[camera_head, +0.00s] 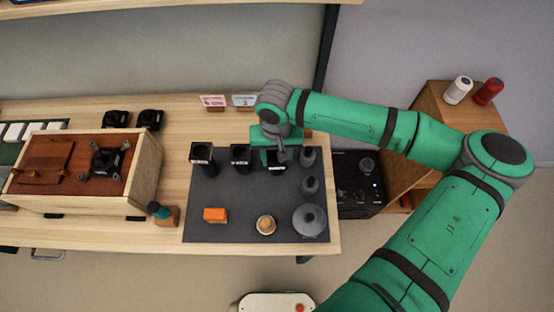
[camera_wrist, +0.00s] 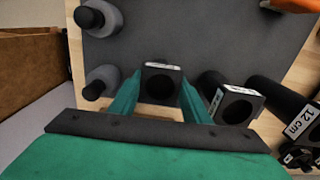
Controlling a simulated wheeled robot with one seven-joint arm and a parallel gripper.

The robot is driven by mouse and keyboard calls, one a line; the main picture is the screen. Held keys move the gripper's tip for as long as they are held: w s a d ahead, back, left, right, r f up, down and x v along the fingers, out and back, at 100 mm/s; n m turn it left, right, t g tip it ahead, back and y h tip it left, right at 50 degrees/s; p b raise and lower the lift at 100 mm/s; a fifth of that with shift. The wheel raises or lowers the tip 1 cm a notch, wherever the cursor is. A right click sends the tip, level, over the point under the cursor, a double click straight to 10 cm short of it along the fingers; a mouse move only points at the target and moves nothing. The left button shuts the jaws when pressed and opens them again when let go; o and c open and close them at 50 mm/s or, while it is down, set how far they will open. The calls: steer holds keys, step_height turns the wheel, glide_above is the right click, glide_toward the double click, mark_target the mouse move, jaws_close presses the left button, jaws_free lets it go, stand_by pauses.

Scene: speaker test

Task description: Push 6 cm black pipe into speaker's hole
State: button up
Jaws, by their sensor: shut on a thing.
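My gripper (camera_head: 275,156) is over the back right part of the dark mat, its fingers either side of a black pipe (camera_wrist: 162,70). In the wrist view the green fingers (camera_wrist: 160,88) are shut on this square-flanged pipe, whose round opening faces the camera. Its label is too small to read. I cannot tell whether it still touches the mat. A second black pipe (camera_head: 240,156) stands to its left, and a third (camera_head: 201,155) farther left; the wrist view shows a "12 cm" label on the farthest pipe (camera_wrist: 300,118). The wooden speaker box (camera_head: 145,172) lies at left; its hole is not clearly visible.
The mat (camera_head: 240,202) also bears an orange block (camera_head: 215,215), a round wooden-topped piece (camera_head: 266,225) and grey weights (camera_head: 310,219). A teal-handled tool (camera_head: 158,210) stands between mat and speaker. Two small cards (camera_head: 228,100) stand behind. A black device (camera_head: 358,182) is right of the table.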

steer(key=shift+r, duration=0.1)
steer(key=shift+r, duration=0.25)
steer(key=shift+d+r, duration=0.1)
steer(key=shift+r, duration=0.45)
steer(key=shift+a+r, duration=0.2)
steer(key=shift+r, duration=0.65)
steer(key=shift+s+d+r, duration=0.1)
steer(key=shift+r, duration=0.7)
